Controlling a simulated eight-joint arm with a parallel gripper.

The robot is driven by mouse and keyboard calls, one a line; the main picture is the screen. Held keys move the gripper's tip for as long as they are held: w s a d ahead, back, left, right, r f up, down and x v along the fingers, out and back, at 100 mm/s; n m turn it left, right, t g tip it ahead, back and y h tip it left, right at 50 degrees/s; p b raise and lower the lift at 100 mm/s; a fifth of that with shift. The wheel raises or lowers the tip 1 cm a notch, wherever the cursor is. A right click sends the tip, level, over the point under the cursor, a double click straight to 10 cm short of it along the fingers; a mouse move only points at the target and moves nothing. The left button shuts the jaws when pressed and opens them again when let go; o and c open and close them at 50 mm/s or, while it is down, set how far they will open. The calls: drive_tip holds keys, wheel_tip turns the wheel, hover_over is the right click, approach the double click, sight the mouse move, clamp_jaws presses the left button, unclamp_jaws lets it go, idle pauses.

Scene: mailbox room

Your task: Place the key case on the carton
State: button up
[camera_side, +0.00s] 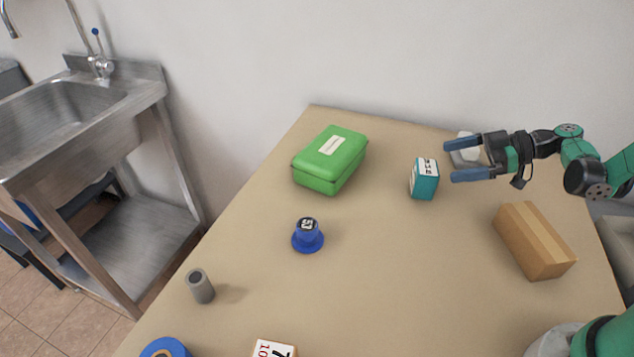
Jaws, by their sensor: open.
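The carton (535,241) is a brown box with a lighter tape strip, lying at the right of the table. Nothing rests on it. A green lidded case (322,172) with a white label sits at the back left of the table; it looks most like the key case, but I cannot be sure. My gripper (451,161) is open, its two blue fingers pointing left, at the back right. It is well to the right of the green case and behind the carton. A small whitish object (466,149) shows partly behind the fingers; I cannot tell if it is between them.
A teal labelled block (424,180) stands just left of my gripper. A blue knobbed piece (307,236) stands mid-table. A grey tube (201,286), a blue ring (165,348) and a numbered white block (273,348) are nearer the front. The table between the knobbed piece and carton is clear.

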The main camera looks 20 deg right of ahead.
drive_tip(key=shift+w+a+f, duration=0.1)
drive_tip(key=shift+a+f, duration=0.05)
drive_tip(key=shift+f, duration=0.65)
drive_tip(key=shift+x, duration=2.65)
drive_tip(key=c, duration=1.5)
drive_tip(key=shift+r, duration=0.1)
wheel_tip(320, 180, up, 19)
drive_tip(key=m+t+h, duration=0.5)
drive_tip(key=m+h, duration=0.2)
hover_over(428, 166)
drive_tip(key=s+a, duration=0.1)
drive_tip(key=a, duration=0.2)
wheel_tip(428, 166, down, 5)
drive_tip(key=shift+s+a+r+m+t+h, duration=0.15)
drive_tip(key=shift+s+a+r+m+h, duration=0.15)
drive_tip(key=shift+m+h, duration=0.4)
drive_tip(key=shift+s+a+r+m+t+h, duration=0.1)
drive_tip(key=shift+s+a+r+m+h, duration=0.15)
drive_tip(key=shift+s+m+h, duration=0.35)
drive_tip(key=shift+s+a+r+m+t+h, duration=0.15)
drive_tip(key=shift+s+a+r+m+h, duration=0.1)
drive_tip(key=shift+m+h, duration=0.5)
